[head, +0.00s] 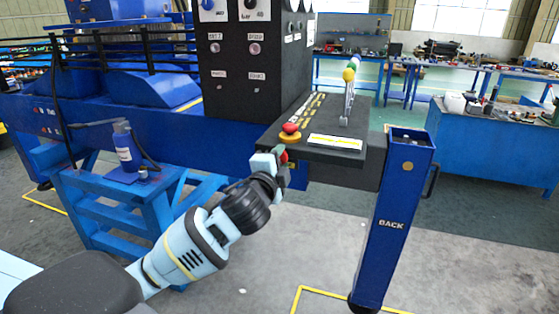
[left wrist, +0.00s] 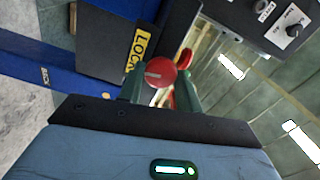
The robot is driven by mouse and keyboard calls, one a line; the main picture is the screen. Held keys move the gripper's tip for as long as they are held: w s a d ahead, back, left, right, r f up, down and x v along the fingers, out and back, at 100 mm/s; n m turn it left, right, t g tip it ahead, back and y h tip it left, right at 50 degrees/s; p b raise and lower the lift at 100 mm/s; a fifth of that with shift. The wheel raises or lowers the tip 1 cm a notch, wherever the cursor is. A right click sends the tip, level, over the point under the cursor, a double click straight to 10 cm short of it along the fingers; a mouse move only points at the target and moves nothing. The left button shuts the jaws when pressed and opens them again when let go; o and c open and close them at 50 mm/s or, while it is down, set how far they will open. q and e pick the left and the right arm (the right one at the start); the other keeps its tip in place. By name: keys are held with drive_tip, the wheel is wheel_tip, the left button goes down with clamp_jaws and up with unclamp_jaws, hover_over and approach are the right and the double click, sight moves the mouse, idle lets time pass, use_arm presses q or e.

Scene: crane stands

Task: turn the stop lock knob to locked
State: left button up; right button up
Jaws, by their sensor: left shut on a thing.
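The stop lock knob (left wrist: 160,72) is a round red knob with a short white mark on its face, pointing left in the left wrist view. A yellow label (left wrist: 141,46) reading "LOCK", partly cut off, is beside it on the dark panel. My left gripper (left wrist: 163,88) is shut on the knob, one finger on each side. In the head view, my left gripper (head: 279,158) is at the near edge of the black control desk (head: 345,155), where only a bit of red shows between its fingers. My right gripper is not in view.
A red mushroom button (head: 290,128) on a yellow base sits on the desk just above my gripper. Levers with coloured balls (head: 348,74) stand farther back. A blue post (head: 398,215) marked "BACK" is to the right. A blue stand (head: 125,200) is at left.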

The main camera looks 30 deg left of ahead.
use_arm(q)
drive_tip(key=shift+m, duration=1)
drive_tip(key=o, duration=0.9)
drive_tip(key=shift+o, duration=0.2)
drive_tip(key=shift+f, duration=0.1)
drive_tip(key=v, duration=0.7)
drive_tip(key=shift+s, duration=0.4)
drive_tip(key=shift+d, duration=0.1)
